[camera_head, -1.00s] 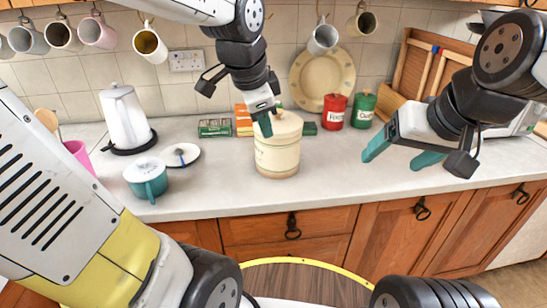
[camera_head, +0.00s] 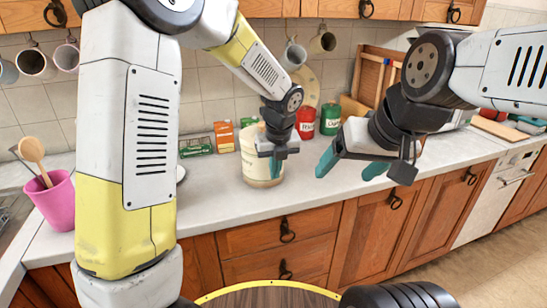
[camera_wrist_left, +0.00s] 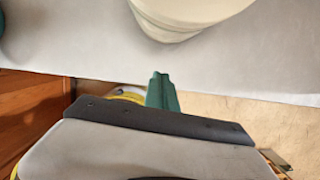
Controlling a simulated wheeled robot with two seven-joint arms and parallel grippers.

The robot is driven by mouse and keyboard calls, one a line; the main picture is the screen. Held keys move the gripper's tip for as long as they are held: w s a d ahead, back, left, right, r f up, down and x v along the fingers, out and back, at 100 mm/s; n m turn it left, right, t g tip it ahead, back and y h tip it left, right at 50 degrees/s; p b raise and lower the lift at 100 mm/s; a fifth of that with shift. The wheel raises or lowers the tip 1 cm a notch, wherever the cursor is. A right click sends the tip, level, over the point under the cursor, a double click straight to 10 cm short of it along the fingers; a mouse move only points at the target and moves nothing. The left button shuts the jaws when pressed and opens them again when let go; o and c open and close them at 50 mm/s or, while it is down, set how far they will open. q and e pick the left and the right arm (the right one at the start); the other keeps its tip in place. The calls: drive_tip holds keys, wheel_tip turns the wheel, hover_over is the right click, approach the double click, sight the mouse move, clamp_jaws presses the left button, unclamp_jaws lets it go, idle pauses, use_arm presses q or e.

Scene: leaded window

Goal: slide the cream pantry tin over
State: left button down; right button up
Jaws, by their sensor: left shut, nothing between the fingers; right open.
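The cream pantry tin (camera_head: 254,162) stands upright on the pale counter, in front of the backsplash; its lid is largely hidden by my left arm. My left gripper (camera_head: 277,168) is shut and empty, its teal fingertips pointing down at the tin's right front side in the head view. In the left wrist view the shut fingers (camera_wrist_left: 161,88) are apart from the tin (camera_wrist_left: 190,14), whose rounded wall shows at the top edge. My right gripper (camera_head: 347,168) is open and empty, over the counter to the right of the tin.
Behind the tin are a red canister (camera_head: 305,123), a green canister (camera_head: 331,119) and small boxes (camera_head: 224,137). A pink pot (camera_head: 52,203) with utensils stands at the left. The counter's front edge is close; bare counter (camera_head: 225,190) lies left of the tin.

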use_arm(q)
drive_tip(key=x, duration=0.4)
drive_tip(key=shift+s, duration=0.1)
drive_tip(key=w, duration=0.3)
drive_tip(key=shift+w+a+f, duration=0.1)
drive_tip(key=shift+a+f, duration=0.25)
drive_tip(key=shift+a, duration=0.05)
drive_tip(key=shift+w+a, duration=0.1)
drive_tip(key=shift+w, duration=0.4)
drive_tip(key=w, duration=0.3)
drive_tip(key=w+a, duration=0.1)
drive_tip(key=w, duration=0.2)
drive_tip(key=w+a, duration=0.1)
drive_tip(key=w, duration=0.3)
drive_tip(key=shift+a, duration=0.25)
